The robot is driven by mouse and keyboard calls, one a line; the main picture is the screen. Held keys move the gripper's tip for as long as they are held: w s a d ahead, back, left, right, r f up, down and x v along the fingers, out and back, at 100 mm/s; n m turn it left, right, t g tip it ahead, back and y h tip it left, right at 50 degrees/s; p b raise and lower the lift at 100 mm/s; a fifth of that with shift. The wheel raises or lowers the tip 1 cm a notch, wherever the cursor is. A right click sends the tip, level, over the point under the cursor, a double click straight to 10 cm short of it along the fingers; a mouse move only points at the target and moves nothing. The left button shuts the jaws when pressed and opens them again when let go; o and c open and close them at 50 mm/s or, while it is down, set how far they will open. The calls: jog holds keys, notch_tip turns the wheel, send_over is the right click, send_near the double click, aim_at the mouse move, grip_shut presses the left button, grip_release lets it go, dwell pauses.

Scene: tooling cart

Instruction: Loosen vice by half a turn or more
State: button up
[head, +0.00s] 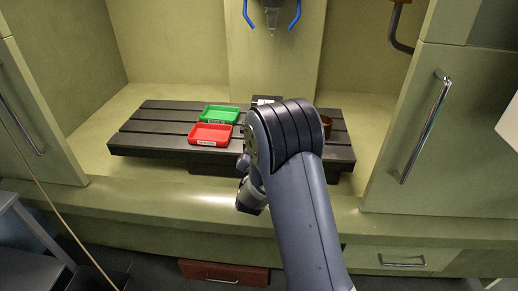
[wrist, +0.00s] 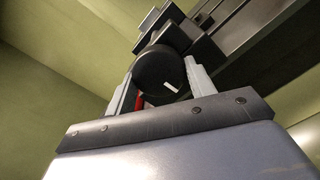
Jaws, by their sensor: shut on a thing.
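In the wrist view, the two pale fingers of my gripper (wrist: 161,68) stand on either side of a round black knob (wrist: 157,72) and are shut on it. The knob has a small white mark on its face. Behind it is the dark stepped body of the vice (wrist: 203,48). In the head view, my arm hides the knob, my gripper and most of the vice; only a dark block with a white label (head: 266,100) shows past the arm. How far the knob is turned cannot be told.
On the black slotted table (head: 150,133) sit a green tray (head: 219,115) and a red tray (head: 211,134), left of my arm. A brown round thing (head: 326,126) stands right of it. A spindle with blue hoses (head: 271,14) hangs above. Cabinet doors flank the opening.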

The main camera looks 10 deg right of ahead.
jog(key=shift+f+n, duration=0.1)
jog(key=shift+n, duration=0.3)
jog(key=o, duration=1)
jog(key=shift+c, duration=0.2)
jog(key=shift+s, duration=0.1)
jog(key=b+v, duration=0.1)
jog(key=v, duration=0.9)
jog(key=shift+s+b, duration=0.3)
jog(key=shift+b, duration=0.05)
jog(key=shift+a, duration=0.1)
